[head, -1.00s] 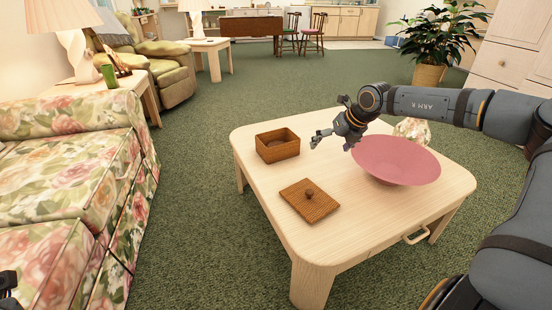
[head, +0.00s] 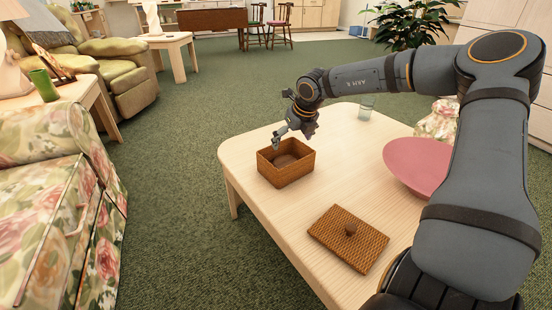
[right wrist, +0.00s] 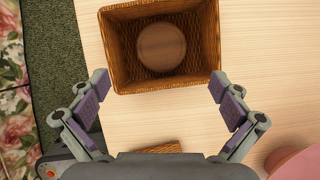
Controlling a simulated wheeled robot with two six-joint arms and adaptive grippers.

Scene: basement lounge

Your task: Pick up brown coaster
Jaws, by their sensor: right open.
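The brown coaster looks like a round, flat brown disc (right wrist: 161,47) lying on the bottom of a woven brown basket (right wrist: 118,60). In the head view the basket (head: 287,177) stands open on the light wooden table, and the disc (head: 286,160) shows only partly inside it. My right gripper (head: 295,132) is above the far rim of the basket. In the right wrist view its fingers (right wrist: 160,88) are spread wide near the basket's lower corners, with nothing between them but the basket rim and table beyond. My left gripper is out of view.
A woven lid with a knob (head: 348,240) lies on the table (head: 300,225). A pink bowl (head: 415,165), a clear glass (head: 367,107) and a floral pot (head: 436,124) stand further right. A floral sofa (head: 40,230) is at the left. Table space around the basket is clear.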

